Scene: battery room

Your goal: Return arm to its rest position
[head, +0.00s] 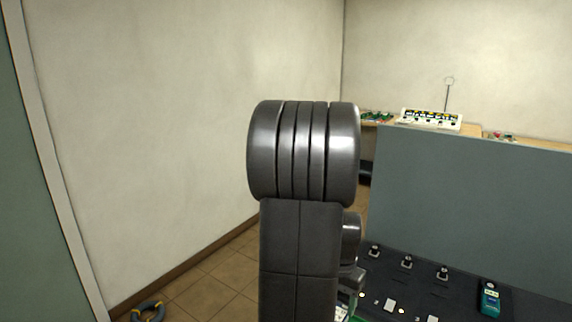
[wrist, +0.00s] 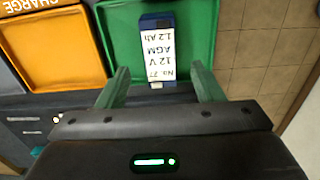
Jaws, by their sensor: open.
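My gripper (wrist: 160,76) shows in the wrist view with its two green fingers spread apart and nothing held between them. The battery is just beyond the fingers, with a gap to each finger in the picture. My arm (head: 300,240) rises in the middle of the head view, bent at a large dark joint. It hides part of the bench, and the gripper itself does not show there.
An orange tray (wrist: 92,62) marked CHARGE is left of the green one. The dark bench (head: 410,275) carries several knobs and a teal meter (head: 489,298). A grey panel (head: 470,205) stands behind it. A dark curved object (head: 148,308) is on the tiled floor at lower left.

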